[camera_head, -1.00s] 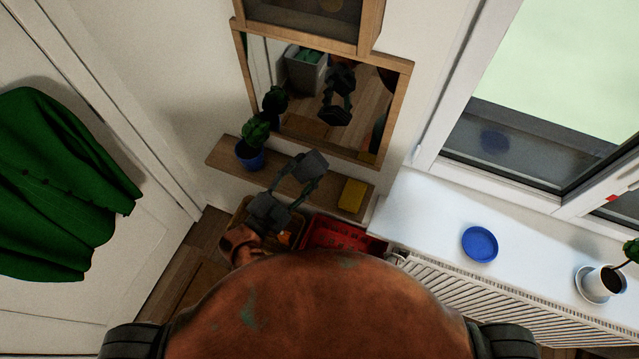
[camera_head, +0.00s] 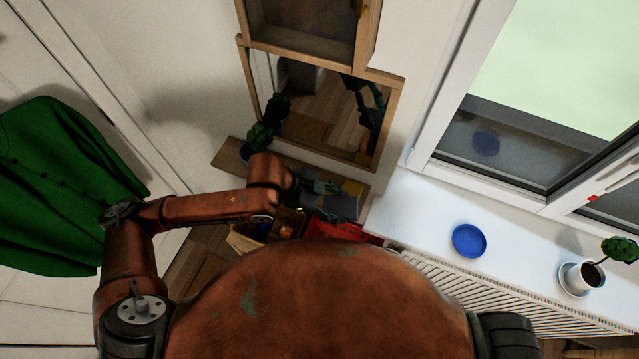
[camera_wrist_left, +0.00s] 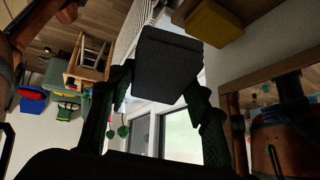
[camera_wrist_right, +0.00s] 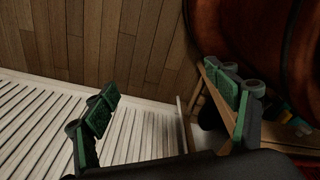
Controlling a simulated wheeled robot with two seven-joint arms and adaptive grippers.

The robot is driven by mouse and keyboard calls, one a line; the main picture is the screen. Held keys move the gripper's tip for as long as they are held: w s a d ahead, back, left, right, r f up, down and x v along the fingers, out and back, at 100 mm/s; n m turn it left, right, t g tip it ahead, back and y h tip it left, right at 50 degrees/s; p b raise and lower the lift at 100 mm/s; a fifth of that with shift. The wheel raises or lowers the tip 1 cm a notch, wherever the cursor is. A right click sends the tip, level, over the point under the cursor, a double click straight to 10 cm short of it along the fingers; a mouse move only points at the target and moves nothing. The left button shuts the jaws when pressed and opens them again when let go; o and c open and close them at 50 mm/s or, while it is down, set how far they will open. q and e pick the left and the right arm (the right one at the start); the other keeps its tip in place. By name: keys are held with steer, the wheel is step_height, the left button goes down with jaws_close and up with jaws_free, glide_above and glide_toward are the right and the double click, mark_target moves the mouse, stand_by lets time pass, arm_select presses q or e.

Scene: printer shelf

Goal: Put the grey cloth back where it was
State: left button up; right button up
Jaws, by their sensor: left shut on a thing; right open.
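The grey cloth (camera_head: 338,206) is a dark folded block in my left gripper (camera_head: 325,190). In the left wrist view the cloth (camera_wrist_left: 167,62) sits between the two fingertips, which are shut on it. In the head view it is held over or in front of the wooden wall shelf (camera_head: 228,155), left of the windowsill; I cannot tell whether it touches the shelf. A yellow folded cloth (camera_head: 353,187) lies at the shelf's right end, partly hidden, and shows in the left wrist view (camera_wrist_left: 213,22). My right gripper (camera_wrist_right: 160,82) is open and empty, low near the radiator.
A potted plant (camera_head: 259,136) stands on the shelf's left part, partly hidden by my arm. A mirror (camera_head: 330,105) hangs above. A red crate (camera_head: 335,229) and a basket (camera_head: 243,241) are below. The windowsill (camera_head: 415,205) holds a blue dish (camera_head: 467,241) and a white potted plant (camera_head: 580,277).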

arm_select(q)
steer(key=a+n+y+p, duration=0.1)
steer(key=a, duration=0.6)
steer(key=shift+n, duration=0.3)
steer(key=w+f+p, duration=0.1)
steer(key=w+f, duration=0.2)
steer(key=w, duration=0.1)
steer(key=w+d+f+p, duration=0.1)
steer(key=w+f, duration=0.1)
steer(key=w, duration=0.3)
steer(key=w+f+p, duration=0.1)
steer(key=w+f, duration=0.2)
steer(key=w, duration=0.1)
steer(key=shift+w+d+f, duration=0.2)
steer(key=shift+d+f, duration=0.05)
steer(key=shift+f, duration=0.05)
steer(key=shift+w+f, duration=0.35)
steer(key=shift+f, duration=0.15)
step_height(320, 180, down, 3)
steer(key=shift+w+r+p, duration=0.1)
steer(key=shift+w+p, duration=0.05)
steer(key=shift+p, duration=0.7)
steer(key=shift+f, duration=0.3)
arm_select(e)
step_height(320, 180, up, 6)
steer(key=shift+w+r, duration=0.2)
steer(key=shift+w, duration=0.2)
steer(key=shift+a, duration=0.1)
arm_select(q)
steer(key=o, duration=1)
